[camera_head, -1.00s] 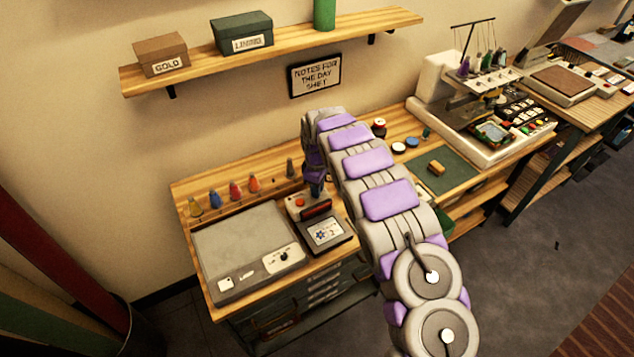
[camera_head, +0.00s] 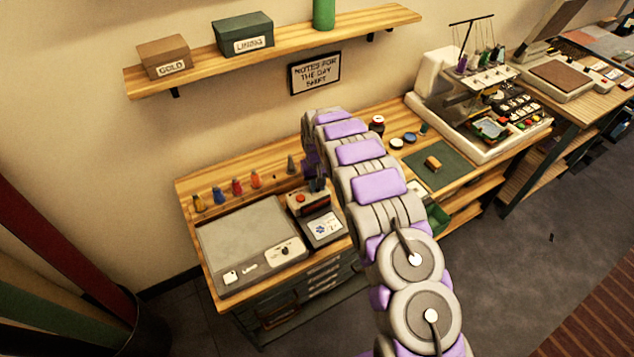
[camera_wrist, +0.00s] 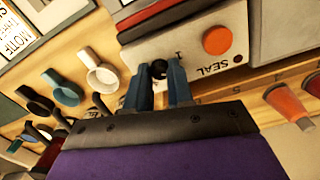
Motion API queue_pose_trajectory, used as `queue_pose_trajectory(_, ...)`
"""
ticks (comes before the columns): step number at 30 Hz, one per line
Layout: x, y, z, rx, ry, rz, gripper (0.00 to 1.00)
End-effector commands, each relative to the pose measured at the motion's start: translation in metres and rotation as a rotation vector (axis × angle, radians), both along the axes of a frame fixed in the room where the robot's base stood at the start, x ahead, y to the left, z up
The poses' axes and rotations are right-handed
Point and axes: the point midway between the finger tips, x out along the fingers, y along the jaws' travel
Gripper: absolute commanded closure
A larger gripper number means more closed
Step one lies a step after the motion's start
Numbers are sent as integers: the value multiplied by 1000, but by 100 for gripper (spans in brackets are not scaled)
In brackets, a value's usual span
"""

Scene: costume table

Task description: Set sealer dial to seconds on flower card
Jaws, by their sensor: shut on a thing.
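The sealer (camera_head: 312,212) stands on the wooden bench, with an orange-red button and a dark red bar. The button (camera_wrist: 217,40) shows beside the word SEAL in the wrist view. The small black dial (camera_wrist: 158,68) is on the same pale panel; marks around it are mostly hidden or too small to read. My gripper (camera_wrist: 158,88) is shut on the dial, one finger on each side. In the head view my gripper (camera_head: 318,184) is at the back of the sealer. The flower card (camera_head: 323,229) lies at the sealer's front, with a blue flower; its number is too blurred to read.
A grey flat machine (camera_head: 248,245) is left of the sealer. Several coloured cones (camera_head: 237,187) line the bench's back edge. A green mat (camera_head: 440,168) and an embroidery machine (camera_head: 480,115) are to the right.

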Motion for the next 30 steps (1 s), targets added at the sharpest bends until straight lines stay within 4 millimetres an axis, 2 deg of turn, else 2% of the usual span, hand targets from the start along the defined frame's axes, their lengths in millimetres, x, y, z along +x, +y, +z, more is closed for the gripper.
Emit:
queue_pose_trajectory(10,2,1,1,2,-6,-137,100)
queue_pose_trajectory(26,2,2,1,3,-5,-159,100)
queue_pose_trajectory(27,2,2,1,3,-5,-159,76)
queue_pose_trajectory(30,1,2,1,2,-5,-159,67)
